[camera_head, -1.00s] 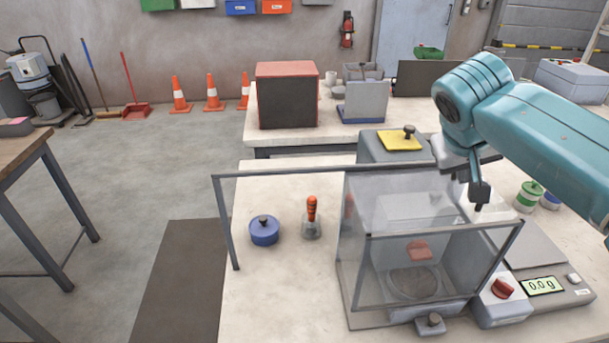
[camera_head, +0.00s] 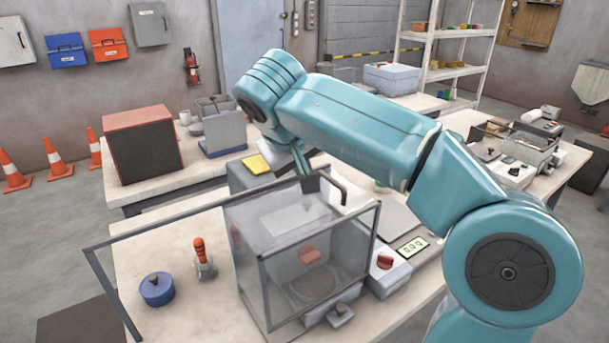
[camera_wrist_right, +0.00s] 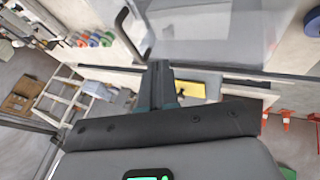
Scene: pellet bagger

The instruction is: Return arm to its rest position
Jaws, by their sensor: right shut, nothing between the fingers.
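My right arm, teal, comes in from the lower right of the head view and bends over the bench. Its gripper (camera_head: 310,184) is shut and empty. In the head view it overlaps the upper back part of the clear-walled box (camera_head: 272,233); I cannot tell whether it touches. The shut fingers also show in the right wrist view (camera_wrist_right: 160,80), with clear panes beyond them. Inside the box are a red knob (camera_head: 310,256) and a round plate (camera_head: 313,284). My left gripper is not in view.
A scale display (camera_head: 412,246) and a red knob (camera_head: 385,262) are right of the box. A blue lidded pot (camera_head: 157,290) and an orange-handled tool (camera_head: 201,258) stand left. A thin frame bar (camera_head: 165,225) extends left from the box.

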